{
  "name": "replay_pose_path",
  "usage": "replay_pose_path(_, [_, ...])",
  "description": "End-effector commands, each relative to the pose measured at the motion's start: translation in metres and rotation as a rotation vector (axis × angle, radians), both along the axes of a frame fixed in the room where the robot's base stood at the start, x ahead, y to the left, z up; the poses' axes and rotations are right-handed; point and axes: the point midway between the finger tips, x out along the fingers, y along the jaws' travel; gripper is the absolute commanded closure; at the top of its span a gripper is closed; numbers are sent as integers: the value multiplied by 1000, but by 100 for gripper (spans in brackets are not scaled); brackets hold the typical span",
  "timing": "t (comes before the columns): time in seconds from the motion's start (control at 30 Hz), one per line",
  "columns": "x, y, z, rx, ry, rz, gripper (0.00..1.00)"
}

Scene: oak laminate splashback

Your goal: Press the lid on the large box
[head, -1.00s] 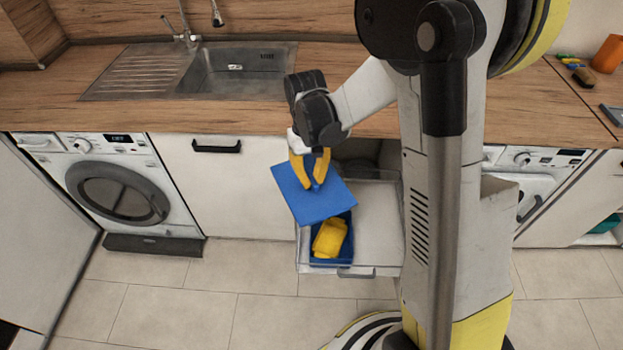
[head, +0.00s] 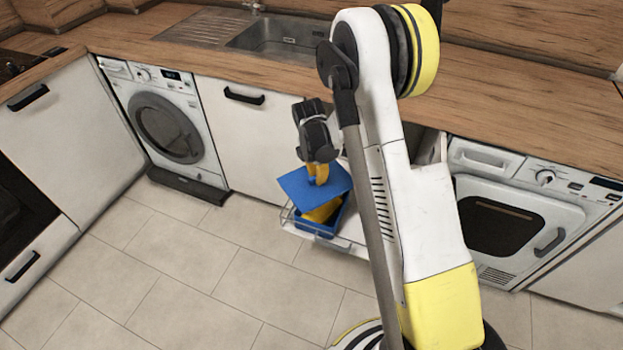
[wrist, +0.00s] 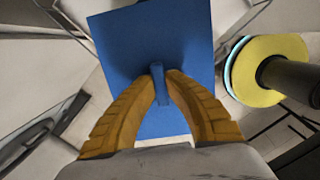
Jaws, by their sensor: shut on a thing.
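My gripper (head: 318,172) is shut on the raised handle of the flat blue lid (head: 300,184). In the wrist view both yellow fingers of my gripper (wrist: 160,82) pinch the handle, and the lid (wrist: 135,45) fills the middle. The large box (head: 331,226) is an open blue box in the pulled-out drawer. The lid is held above the box, tilted and turned against it, and covers its back part from the head view. A yellow thing (head: 322,212) lies in the box. Whether the lid touches the box I cannot tell.
The clear-sided drawer (head: 297,226) stands out from under the wooden counter (head: 480,80). A washing machine (head: 165,125) is at the left, and a second front-loading machine (head: 515,220) at the right. The tiled floor (head: 200,270) before the drawer is free.

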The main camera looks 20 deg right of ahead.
Motion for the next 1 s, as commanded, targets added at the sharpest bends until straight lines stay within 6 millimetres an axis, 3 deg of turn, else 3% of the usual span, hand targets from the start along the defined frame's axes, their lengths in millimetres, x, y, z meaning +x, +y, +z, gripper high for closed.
replay_pose_path(0.03, [5,-7,-16,1,-1,93,100])
replay_pose_path(0.2, [17,-25,-47,0,0,389,100])
replay_pose_path(0.4, [24,-35,-64,0,1,570,100])
replay_pose_path(0.63, [25,-36,-77,0,0,602,100])
replay_pose_path(1.0, [25,-36,-114,1,2,601,100])
